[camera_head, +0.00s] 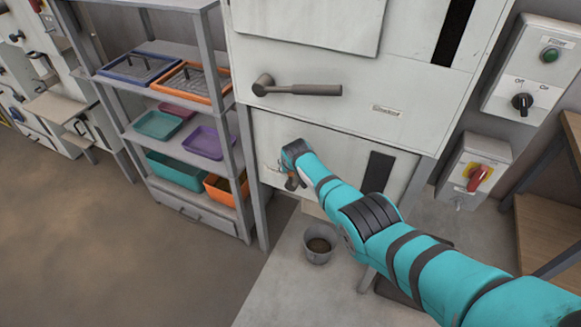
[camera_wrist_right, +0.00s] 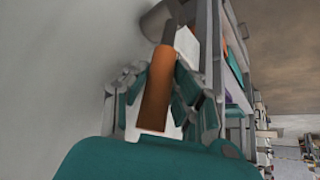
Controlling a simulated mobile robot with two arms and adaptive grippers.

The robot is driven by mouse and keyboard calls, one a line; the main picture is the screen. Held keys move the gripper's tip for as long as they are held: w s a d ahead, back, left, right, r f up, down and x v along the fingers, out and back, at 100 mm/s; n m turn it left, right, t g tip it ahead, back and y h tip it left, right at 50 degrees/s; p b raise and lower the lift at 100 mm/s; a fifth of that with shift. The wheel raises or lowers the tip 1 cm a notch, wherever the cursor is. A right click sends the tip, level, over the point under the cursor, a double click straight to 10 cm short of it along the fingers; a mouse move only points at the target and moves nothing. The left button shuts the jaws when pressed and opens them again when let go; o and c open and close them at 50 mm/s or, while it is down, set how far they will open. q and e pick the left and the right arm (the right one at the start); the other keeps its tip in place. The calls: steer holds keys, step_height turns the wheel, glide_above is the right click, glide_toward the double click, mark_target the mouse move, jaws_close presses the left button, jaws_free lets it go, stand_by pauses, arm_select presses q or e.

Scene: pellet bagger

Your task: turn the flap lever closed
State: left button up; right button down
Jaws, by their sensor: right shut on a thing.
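The flap lever (camera_wrist_right: 157,97) has an orange grip and a grey stem, and in the right wrist view it stands between the fingers of my right gripper (camera_wrist_right: 160,85). My right gripper is shut on its orange grip. In the head view my right arm reaches to the lower panel of the white machine (camera_head: 345,105), and the right gripper (camera_head: 292,181) is low at that panel, partly hidden behind my wrist. The flap itself cannot be made out. My left gripper is not in view.
A grey-brown handle (camera_head: 298,89) sticks out from the machine above my wrist. A shelf rack (camera_head: 243,140) with several coloured trays stands at left. A grey bucket (camera_head: 319,243) stands below. Switch boxes, one with a red-and-yellow switch (camera_head: 479,177), are at right.

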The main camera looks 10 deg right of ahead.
steer(key=c, duration=1.1)
jaws_free()
steer(key=shift+f, duration=0.1)
steer(key=shift+v, duration=6.05)
steer(key=shift+f, duration=0.15)
steer(key=s+d+f+n+g, duration=0.1)
steer(key=s+f, duration=0.5)
steer(key=f, duration=0.4)
steer(key=s+d+f+g, duration=0.1)
steer(key=s+f, duration=0.6)
steer(key=f, duration=0.3)
steer(key=s+d+f+n+g, duration=0.1)
steer(key=s+d+f, duration=0.1)
steer(key=s+f, duration=0.6)
steer(key=s+d+f+g, duration=0.1)
steer(key=s+f, duration=0.5)
steer(key=s, duration=0.6)
steer(key=s+d+f+g, duration=0.1)
steer(key=s+d+f, duration=0.2)
steer(key=s, duration=1)
steer(key=s+d+f+g, duration=0.1)
steer(key=s+d+f, duration=0.1)
steer(key=s+f, duration=0.7)
steer(key=shift+s+n, duration=0.4)
steer(key=shift+s, duration=1.75)
